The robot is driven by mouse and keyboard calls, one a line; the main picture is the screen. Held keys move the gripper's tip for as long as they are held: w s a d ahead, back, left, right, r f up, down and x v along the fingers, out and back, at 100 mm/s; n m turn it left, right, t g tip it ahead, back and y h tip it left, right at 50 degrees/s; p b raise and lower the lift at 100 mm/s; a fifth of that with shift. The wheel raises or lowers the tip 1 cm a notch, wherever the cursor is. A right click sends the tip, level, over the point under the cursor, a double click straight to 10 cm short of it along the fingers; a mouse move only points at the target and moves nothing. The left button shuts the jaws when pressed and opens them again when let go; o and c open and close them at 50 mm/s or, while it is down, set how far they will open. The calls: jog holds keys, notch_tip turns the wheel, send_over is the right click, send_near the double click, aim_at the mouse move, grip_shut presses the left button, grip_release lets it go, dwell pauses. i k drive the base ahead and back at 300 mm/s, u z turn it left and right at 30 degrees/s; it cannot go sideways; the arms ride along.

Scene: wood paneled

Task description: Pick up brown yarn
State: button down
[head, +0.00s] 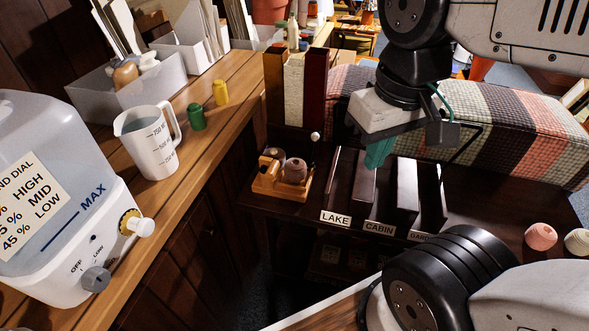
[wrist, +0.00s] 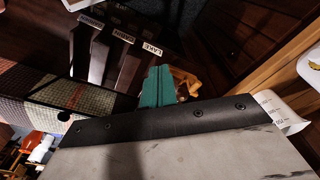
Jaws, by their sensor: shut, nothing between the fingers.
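A brownish ball of yarn (head: 294,170) sits in a small orange-brown wooden holder (head: 266,186) on the dark table. Another dark brownish round item (head: 274,154) is behind it in the holder. My gripper (head: 378,154) has teal fingers that are closed together and empty. It hangs above the dark upright slabs, to the right of the holder and apart from it. In the wrist view the teal fingers (wrist: 158,86) meet, and the wooden holder (wrist: 186,79) shows just beyond them, partly hidden. The yarn is too dark and small to make out clearly there.
A plaid cushioned bench (head: 500,125) lies behind. Pink yarn (head: 540,236) and cream yarn (head: 577,241) sit at right. A wooden counter with a white jug (head: 149,140) is at left.

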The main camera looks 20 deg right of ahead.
aim_at(296, 168)
jog(key=z, duration=2.3)
jog(key=k, duration=1.3)
jog(key=u, duration=1)
jog(key=i, duration=0.5)
